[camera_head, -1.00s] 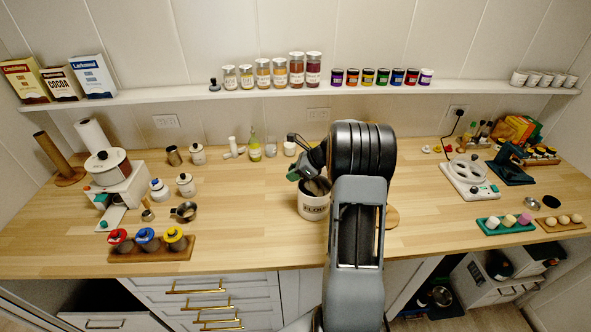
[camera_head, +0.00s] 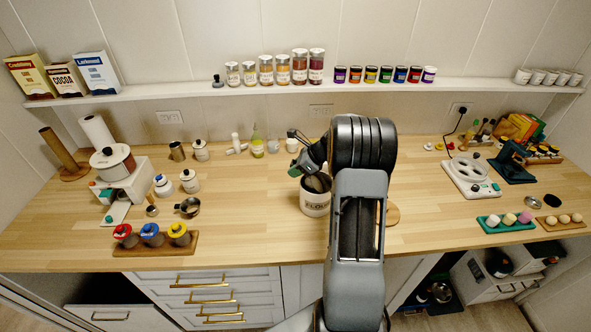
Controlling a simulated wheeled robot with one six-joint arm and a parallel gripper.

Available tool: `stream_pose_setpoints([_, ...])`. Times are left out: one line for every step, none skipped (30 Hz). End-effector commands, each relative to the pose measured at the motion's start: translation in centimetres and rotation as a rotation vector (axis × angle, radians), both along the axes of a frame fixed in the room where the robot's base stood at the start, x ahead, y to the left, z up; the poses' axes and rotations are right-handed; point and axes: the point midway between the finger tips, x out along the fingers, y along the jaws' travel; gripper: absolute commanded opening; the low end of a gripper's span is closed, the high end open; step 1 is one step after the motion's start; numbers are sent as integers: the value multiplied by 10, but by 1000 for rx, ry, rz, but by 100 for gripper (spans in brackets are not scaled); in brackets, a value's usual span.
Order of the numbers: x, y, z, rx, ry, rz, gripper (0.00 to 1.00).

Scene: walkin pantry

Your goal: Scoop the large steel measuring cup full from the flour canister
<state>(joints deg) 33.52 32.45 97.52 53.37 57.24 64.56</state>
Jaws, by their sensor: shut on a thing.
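The white flour canister (camera_head: 314,205), with dark lettering partly reading "FLO", stands open on the wooden counter just left of my arm. My gripper (camera_head: 308,176) is over the canister's mouth and points down toward it. It is shut on a grey metal cup (camera_head: 318,183), which shows at the canister's rim. The cup's handle, its lower part and what it holds are hidden by my gripper and the canister wall. The flour itself cannot be made out. A round wooden lid (camera_head: 393,214) lies partly behind my arm.
A metal pan or cup (camera_head: 188,207) and a small cup (camera_head: 152,210) lie on the left, by a rack of colored-lid jars (camera_head: 150,238). Small bottles and a glass stand behind the canister. The counter between the canister and the left-hand items is clear.

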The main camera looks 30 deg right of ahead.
Motion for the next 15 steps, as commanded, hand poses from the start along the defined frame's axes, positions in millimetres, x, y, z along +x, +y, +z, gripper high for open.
stream_pose_setpoints([0,0,5,-1,-1,0,0])
stream_pose_setpoints([0,0,6,-1,-1,0,0])
stream_pose_setpoints([0,0,8,0,-1,-1,0])
stream_pose_setpoints([0,0,9,0,-1,-1,0])
stream_pose_setpoints([0,0,10,0,-1,-1,0])
stream_pose_setpoints([0,-1,12,0,-1,-1,0])
stream_pose_setpoints([0,-1,13,0,-1,-1,0])
stream_pose_setpoints([0,-1,15,0,-1,-1,0])
stream_pose_setpoints([0,-1,16,0,-1,-1,0])
stream_pose_setpoints([0,-1,18,0,-1,-1,0])
stream_pose_setpoints([0,-1,19,0,-1,-1,0])
stream_pose_setpoints([0,-1,19,0,-2,0,0])
stream_pose_setpoints([0,-1,20,0,-2,0,0])
stream_pose_setpoints([0,-1,21,-1,-2,1,0])
stream_pose_setpoints([0,-1,23,-1,-2,1,0])
